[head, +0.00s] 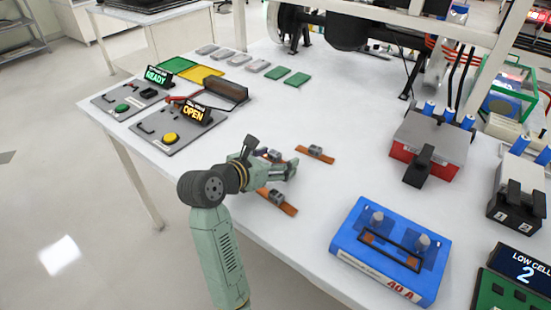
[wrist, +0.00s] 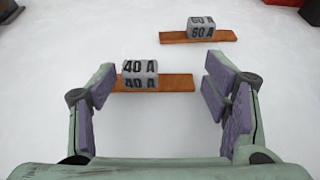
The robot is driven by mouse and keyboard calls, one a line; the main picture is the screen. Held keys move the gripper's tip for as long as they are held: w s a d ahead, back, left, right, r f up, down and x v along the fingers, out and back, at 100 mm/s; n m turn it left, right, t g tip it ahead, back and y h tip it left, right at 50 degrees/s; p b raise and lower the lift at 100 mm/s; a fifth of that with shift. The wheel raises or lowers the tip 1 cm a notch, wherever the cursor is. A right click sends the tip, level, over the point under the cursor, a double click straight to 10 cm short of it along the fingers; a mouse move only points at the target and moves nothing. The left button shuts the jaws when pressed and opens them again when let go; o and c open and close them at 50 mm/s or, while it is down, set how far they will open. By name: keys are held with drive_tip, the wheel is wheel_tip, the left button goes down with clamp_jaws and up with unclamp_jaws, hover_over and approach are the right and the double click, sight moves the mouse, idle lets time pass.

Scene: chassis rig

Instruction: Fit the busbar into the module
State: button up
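The blue module (head: 345,240), marked 40 A, lies near the table's front edge, with two grey posts, a dark frame and copper-coloured pads on top. Three copper busbars with grey blocks lie on the table: one in front of my gripper (head: 289,170), one behind it, and one (head: 315,154) to its right. In the wrist view the 40 A busbar (wrist: 178,82) lies ahead, between the spread fingers of my gripper (wrist: 160,70), with no visible grip on it. The 60 A busbar (wrist: 205,36) lies farther off to the right.
Two grey switch boxes reading READY (head: 128,107) and OPEN (head: 172,133) stand left. Green and yellow mats (head: 201,75) and small plates lie behind. A red-and-grey unit (head: 428,140) and a LOW CELL display (head: 525,268) stand right. White table is clear between busbars and module.

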drive_tip(key=shift+o, duration=0.8)
drive_tip(key=shift+r, duration=0.1)
